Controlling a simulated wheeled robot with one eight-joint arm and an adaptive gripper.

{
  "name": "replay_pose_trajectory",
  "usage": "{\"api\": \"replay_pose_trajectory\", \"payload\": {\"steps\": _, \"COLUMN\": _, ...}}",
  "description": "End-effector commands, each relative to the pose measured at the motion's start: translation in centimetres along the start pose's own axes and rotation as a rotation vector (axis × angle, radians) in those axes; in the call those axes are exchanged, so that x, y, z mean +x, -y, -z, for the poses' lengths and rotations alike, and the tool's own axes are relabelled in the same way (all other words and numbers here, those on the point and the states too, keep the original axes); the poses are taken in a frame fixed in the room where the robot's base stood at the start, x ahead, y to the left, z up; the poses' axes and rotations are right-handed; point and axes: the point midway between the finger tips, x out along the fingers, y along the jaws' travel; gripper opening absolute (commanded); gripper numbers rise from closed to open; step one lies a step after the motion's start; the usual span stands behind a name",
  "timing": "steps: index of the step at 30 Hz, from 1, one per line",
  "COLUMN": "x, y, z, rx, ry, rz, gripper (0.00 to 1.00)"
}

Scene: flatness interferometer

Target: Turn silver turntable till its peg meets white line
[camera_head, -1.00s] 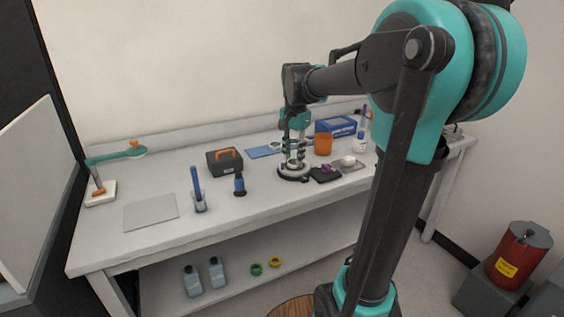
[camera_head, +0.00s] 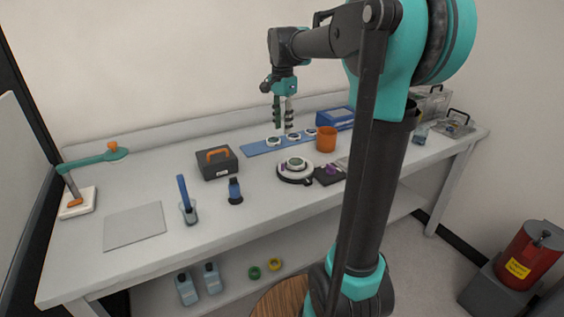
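The silver turntable (camera_head: 295,173) is a round disc on a dark base, standing on the bench right of centre. A smaller ringed part sits at its middle. Its peg and the white line are too small to tell apart here. My gripper (camera_head: 283,132) hangs fingers-down behind the turntable, over or near the blue mat (camera_head: 258,149). It is clear of the turntable. A gap shows between its two fingers, and nothing is seen between them.
Small round pieces (camera_head: 273,141) lie on the blue mat. An orange cup (camera_head: 326,139) and a dark pad (camera_head: 329,175) with a purple item are right of the turntable.

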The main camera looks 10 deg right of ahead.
Motion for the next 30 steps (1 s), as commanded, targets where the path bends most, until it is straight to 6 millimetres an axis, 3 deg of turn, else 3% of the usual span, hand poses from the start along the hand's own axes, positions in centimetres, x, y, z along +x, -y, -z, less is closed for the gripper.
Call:
{"api": "replay_pose_trajectory", "payload": {"steps": 18, "x": 12.0, "y": 0.0, "z": 0.0, "rx": 0.0, "ry": 0.0, "rz": 0.0, "gripper": 0.32}}
{"api": "replay_pose_trajectory", "payload": {"steps": 24, "x": 14.4, "y": 0.0, "z": 0.0, "rx": 0.0, "ry": 0.0, "rz": 0.0, "gripper": 0.32}}
{"api": "replay_pose_trajectory", "payload": {"steps": 30, "x": 15.3, "y": 0.0, "z": 0.0, "rx": -0.001, "ry": 0.0, "rz": 0.0, "gripper": 0.32}}
